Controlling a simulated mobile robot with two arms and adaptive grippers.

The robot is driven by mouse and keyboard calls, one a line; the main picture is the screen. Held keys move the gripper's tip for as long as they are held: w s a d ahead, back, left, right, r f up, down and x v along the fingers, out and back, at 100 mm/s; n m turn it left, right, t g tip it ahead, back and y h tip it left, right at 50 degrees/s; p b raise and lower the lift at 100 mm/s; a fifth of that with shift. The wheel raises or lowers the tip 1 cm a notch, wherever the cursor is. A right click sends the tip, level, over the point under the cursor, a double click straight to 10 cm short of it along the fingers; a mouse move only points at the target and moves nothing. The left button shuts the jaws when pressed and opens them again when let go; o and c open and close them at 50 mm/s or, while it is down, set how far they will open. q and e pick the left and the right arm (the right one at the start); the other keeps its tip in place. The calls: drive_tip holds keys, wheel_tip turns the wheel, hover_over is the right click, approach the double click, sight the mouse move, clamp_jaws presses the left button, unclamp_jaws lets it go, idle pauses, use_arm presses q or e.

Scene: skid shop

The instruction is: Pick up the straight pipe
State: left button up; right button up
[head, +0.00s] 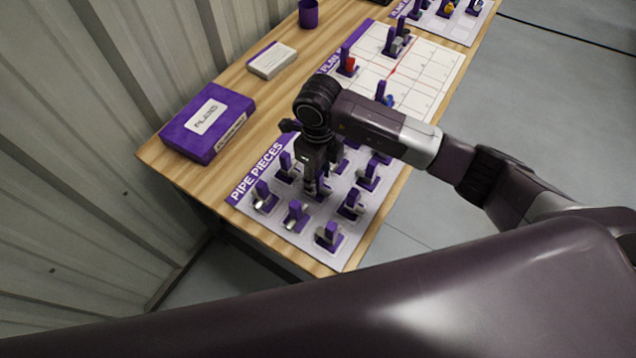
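Several small pipe pieces in purple upright holders stand on the white mat labelled "PIPE PIECES" (262,225) near the table's front end. Some show grey metal parts, such as the piece at the left (264,203), one at the front (296,217) and one at the front right (329,237). They are too small for me to tell which is the straight pipe. My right gripper (317,183) points down over the middle of this mat, among the pieces. It hides the piece under it, and its fingers are too dark and small to read. My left gripper is not in view.
A purple box (207,122) lies at the table's left end. A white block (271,60) and a purple cup (308,14) stand behind it. A white gridded sheet (425,72) with several pieces lies beyond the mat. A corrugated wall (90,130) runs along the left.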

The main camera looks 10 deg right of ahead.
clamp_jaws()
drive_tip(key=shift+r, duration=0.15)
